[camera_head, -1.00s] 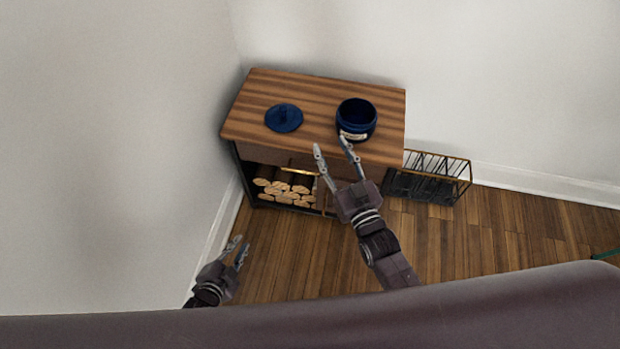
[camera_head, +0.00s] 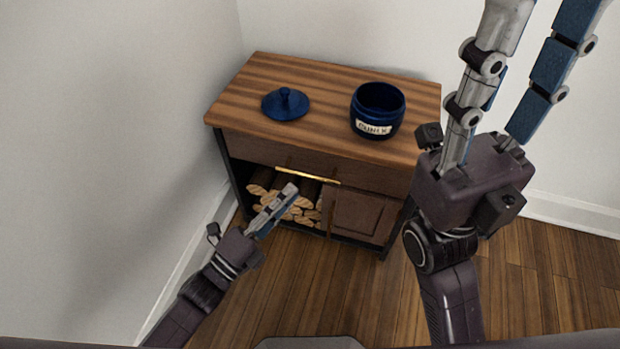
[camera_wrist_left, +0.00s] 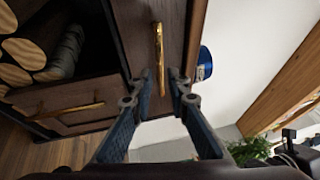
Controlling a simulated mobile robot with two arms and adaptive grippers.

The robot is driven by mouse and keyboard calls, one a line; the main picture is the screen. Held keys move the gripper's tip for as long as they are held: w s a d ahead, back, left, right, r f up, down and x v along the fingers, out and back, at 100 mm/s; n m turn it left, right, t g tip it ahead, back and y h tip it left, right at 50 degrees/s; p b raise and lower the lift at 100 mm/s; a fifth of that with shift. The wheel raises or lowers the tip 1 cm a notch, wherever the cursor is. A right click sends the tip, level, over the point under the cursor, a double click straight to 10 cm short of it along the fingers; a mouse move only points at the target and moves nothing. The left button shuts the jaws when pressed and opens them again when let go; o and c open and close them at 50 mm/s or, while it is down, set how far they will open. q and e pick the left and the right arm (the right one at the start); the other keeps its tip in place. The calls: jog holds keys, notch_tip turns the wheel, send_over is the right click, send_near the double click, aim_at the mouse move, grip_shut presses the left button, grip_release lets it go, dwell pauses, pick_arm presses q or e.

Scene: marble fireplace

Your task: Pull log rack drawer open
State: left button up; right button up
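The log rack is a wooden cabinet (camera_head: 300,75) with a wide drawer (camera_head: 375,175) under its top. The drawer looks shut and has a brass bar handle (camera_head: 308,175), which also shows in the left wrist view (camera_wrist_left: 158,55). My left gripper (camera_head: 290,190) is just below and in front of this handle. Its fingers overlap in the head view, but the left wrist view shows them apart, with the handle beyond the gap and nothing held. My right gripper (camera_head: 548,15) is raised at the right, its fingers apart and empty, with their tips cut off by the picture edge.
An open blue jar (camera_head: 377,112) and a blue lid (camera_head: 285,103) stand on the top. Cut logs (camera_head: 265,193) lie in the open bay beside a small door (camera_head: 360,215). A wall is close at the left. The wood floor (camera_head: 300,290) in front is clear.

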aim_at(307, 175)
pick_arm(q)
jog(key=b+x, duration=0.2)
jog(key=x, duration=0.5)
jog(key=shift+w+d, duration=0.1)
grip_shut()
